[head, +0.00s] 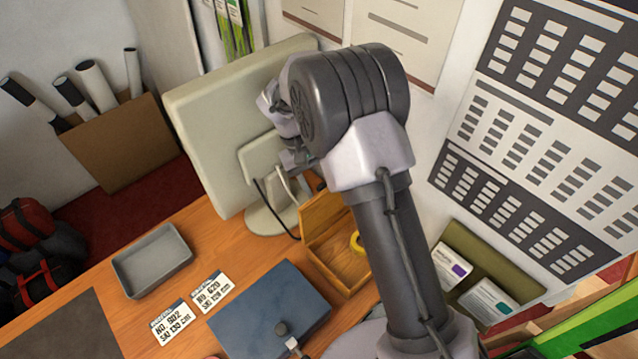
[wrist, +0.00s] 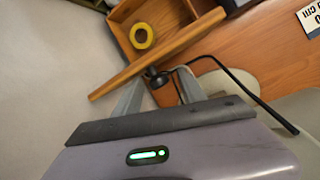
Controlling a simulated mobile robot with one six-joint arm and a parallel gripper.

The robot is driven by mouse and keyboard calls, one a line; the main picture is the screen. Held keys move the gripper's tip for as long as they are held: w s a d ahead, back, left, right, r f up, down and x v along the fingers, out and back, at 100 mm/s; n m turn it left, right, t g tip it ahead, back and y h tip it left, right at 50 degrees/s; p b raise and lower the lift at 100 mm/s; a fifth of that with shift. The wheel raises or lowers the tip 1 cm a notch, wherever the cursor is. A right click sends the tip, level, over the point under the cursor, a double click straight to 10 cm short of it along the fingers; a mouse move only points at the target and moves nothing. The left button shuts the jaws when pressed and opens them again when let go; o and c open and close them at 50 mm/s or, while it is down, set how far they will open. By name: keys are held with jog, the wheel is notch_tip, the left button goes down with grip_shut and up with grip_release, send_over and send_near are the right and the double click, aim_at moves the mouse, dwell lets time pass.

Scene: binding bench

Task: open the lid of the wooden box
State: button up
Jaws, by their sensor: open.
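The wooden box (head: 345,262) stands on the bench behind my arm, which hides its right part. Its lid (head: 319,212) is raised, standing up at the box's back left side. In the wrist view the box (wrist: 175,14) is open, and its lid (wrist: 185,42) shows nearly edge-on as a long bar. A yellow ring-shaped roll (wrist: 142,35) lies inside. My gripper (wrist: 158,82) is open, its fingertips close to the lid's outer side. A dark knob (wrist: 157,78) shows between the fingers; I cannot tell whether they touch it.
A monitor (head: 215,120) stands left of the box, and a dark cable (wrist: 250,90) runs beside my gripper. Boxes on a green shelf (head: 455,245) stand at right.

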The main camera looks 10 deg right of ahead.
jog(key=shift+r, duration=0.1)
jog(key=shift+r, duration=0.35)
jog(key=r, duration=0.2)
jog(key=shift+s+r, duration=0.25)
jog(key=shift+r, duration=0.15)
jog(key=s+d+r+b, duration=0.1)
jog(key=s+d+b, duration=0.1)
jog(key=s, duration=1.3)
jog(key=shift+s+d+r, duration=0.15)
jog(key=shift+s+d, duration=0.05)
jog(key=shift+d, duration=0.1)
